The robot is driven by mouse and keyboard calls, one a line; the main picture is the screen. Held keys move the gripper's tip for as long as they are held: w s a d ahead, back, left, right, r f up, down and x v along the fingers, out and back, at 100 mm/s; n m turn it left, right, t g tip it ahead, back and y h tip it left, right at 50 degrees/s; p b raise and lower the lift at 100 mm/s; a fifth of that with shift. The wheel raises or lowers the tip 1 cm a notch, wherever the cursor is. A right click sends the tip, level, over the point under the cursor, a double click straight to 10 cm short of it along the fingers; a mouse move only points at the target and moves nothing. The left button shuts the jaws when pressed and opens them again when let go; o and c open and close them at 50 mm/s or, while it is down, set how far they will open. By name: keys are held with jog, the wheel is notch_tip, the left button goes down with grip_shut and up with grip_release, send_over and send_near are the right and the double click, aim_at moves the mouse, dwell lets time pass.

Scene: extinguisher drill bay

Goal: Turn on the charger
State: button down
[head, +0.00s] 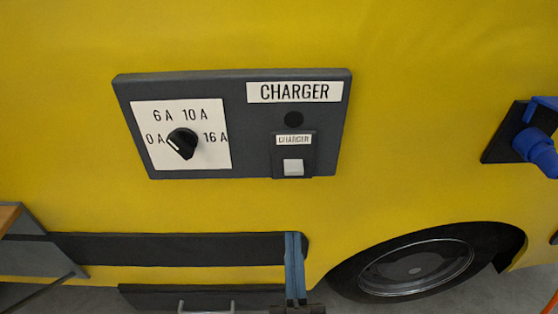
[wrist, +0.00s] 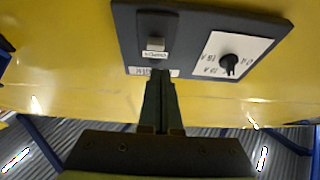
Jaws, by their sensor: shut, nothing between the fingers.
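A dark grey charger panel (head: 215,85) is fixed to the yellow vehicle side; it also shows upside down in the wrist view (wrist: 190,22). Its white switch (head: 293,167) sits at the lower right under a small CHARGER label, and shows in the wrist view (wrist: 156,44). A round lamp (head: 293,119) above the switch looks dark. A black dial knob (head: 182,144) has its white mark towards 0 A. My gripper (head: 295,236) is shut and empty, below the switch in the head view. Its fingertips (wrist: 159,74) partly cover the large CHARGER sign in the wrist view.
A blue plug (head: 537,150) sits in a dark mount at the right. A wheel (head: 415,269) is at the lower right. A dark rail (head: 170,248) runs along the vehicle below the panel. A wood-topped table (head: 10,216) edge shows at the lower left.

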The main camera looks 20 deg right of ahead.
aim_at(290, 161)
jog(key=shift+v, duration=1)
jog(key=shift+d, duration=0.15)
jog(key=p+x, duration=0.2)
jog(key=x, duration=1.2)
jog(key=shift+w+d+f, duration=0.1)
jog(key=shift+w+r+g+p, duration=0.15)
jog(key=shift+r+g+p, duration=0.35)
jog(key=shift+p, duration=0.75)
jog(key=shift+f+b, duration=0.3)
jog(key=shift+f, duration=0.15)
